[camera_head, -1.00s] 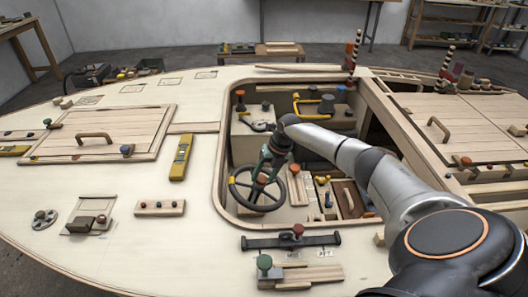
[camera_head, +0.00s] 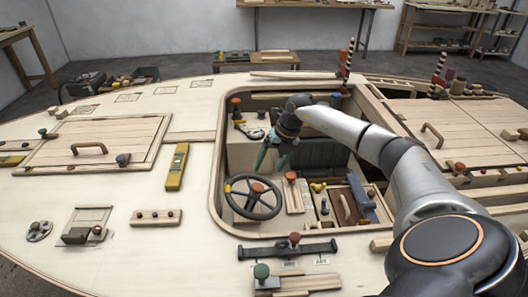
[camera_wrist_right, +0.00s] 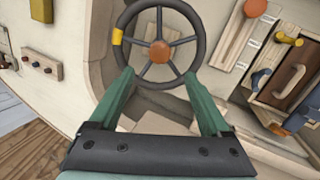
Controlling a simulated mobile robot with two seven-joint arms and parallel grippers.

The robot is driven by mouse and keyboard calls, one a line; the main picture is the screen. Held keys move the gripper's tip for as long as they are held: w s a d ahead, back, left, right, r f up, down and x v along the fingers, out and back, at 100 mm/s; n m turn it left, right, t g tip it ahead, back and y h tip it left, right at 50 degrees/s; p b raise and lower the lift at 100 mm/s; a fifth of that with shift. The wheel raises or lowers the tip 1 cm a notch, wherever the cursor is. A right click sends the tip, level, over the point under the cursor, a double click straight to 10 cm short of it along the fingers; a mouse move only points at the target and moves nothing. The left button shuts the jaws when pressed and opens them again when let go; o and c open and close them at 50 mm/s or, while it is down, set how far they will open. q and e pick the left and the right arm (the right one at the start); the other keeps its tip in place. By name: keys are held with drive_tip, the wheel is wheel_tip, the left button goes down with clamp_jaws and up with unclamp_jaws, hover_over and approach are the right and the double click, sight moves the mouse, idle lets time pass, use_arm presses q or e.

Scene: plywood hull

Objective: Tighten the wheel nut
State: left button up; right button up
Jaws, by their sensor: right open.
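The steering wheel (camera_head: 255,217) is dark and spoked, with a yellow mark on its rim, and sits in the open cockpit. The wheel nut (camera_head: 257,187) is the orange-brown round knob at its hub. In the right wrist view the wheel (camera_wrist_right: 203,42) and nut (camera_wrist_right: 160,52) show face-on beyond the fingers. My right gripper (camera_head: 271,168) has green fingers and is open and empty, behind and above the wheel in the head view. In the wrist view the gripper (camera_wrist_right: 160,75) has its fingers wide apart, below the nut, which is not between them. My left gripper is not in view.
The cockpit rim (camera_head: 216,185) surrounds the wheel. A wooden strip with an orange knob (camera_head: 291,177) and a wooden box (camera_head: 350,207) stand to the right. A dark bar (camera_head: 270,250) lies in front. A yellow level (camera_head: 177,167) rests on the deck at left.

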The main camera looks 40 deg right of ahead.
drive_tip(key=shift+v, duration=1.55)
drive_tip(key=shift+s+a, duration=0.1)
